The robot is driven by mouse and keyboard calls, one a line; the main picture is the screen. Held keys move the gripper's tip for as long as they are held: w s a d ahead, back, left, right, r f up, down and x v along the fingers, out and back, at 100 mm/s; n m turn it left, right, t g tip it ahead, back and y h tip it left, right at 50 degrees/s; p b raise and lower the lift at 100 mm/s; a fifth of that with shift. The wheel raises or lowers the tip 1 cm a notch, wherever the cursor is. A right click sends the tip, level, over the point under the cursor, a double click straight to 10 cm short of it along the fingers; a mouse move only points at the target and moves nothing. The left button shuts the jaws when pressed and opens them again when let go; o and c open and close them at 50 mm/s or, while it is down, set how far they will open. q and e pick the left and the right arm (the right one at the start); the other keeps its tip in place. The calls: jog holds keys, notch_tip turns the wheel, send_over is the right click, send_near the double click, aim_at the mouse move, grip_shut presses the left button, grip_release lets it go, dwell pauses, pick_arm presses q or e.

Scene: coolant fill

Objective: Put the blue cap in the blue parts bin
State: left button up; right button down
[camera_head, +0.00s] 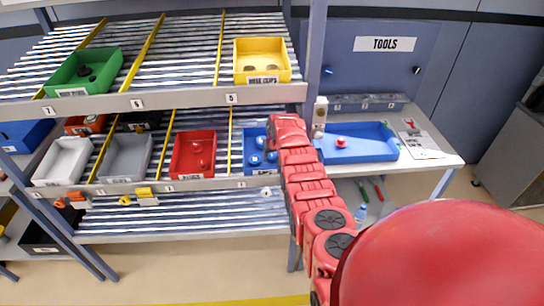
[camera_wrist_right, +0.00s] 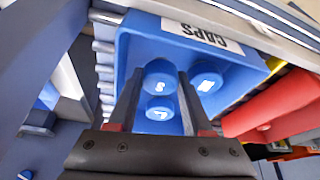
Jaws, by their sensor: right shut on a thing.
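The blue parts bin (camera_head: 247,167) stands on the middle shelf, at the right end of its row. In the right wrist view the bin (camera_wrist_right: 135,50) fills the middle and bears a CAPS label. My right gripper (camera_wrist_right: 160,75) reaches down into it, its two dark fingers on either side of a blue cap (camera_wrist_right: 158,80). The gripper is shut on this cap, inside the bin's outline. Another blue cap (camera_wrist_right: 160,110) shows nearer the wrist between the fingers, and one more (camera_wrist_right: 209,82) lies to the right. In the head view my red arm partly hides the bin and gripper. My left gripper is not in view.
A red bin (camera_head: 193,155) stands left of the blue bin. The upper shelf with a yellow bin (camera_head: 262,62) hangs above. A shelf post (camera_head: 314,60) is close to my arm. A blue tray (camera_head: 358,150) holding a red piece sits on the bench to the right.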

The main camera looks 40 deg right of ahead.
jog(key=shift+c, duration=1.6)
grip_release()
jog(key=shift+r, duration=0.1)
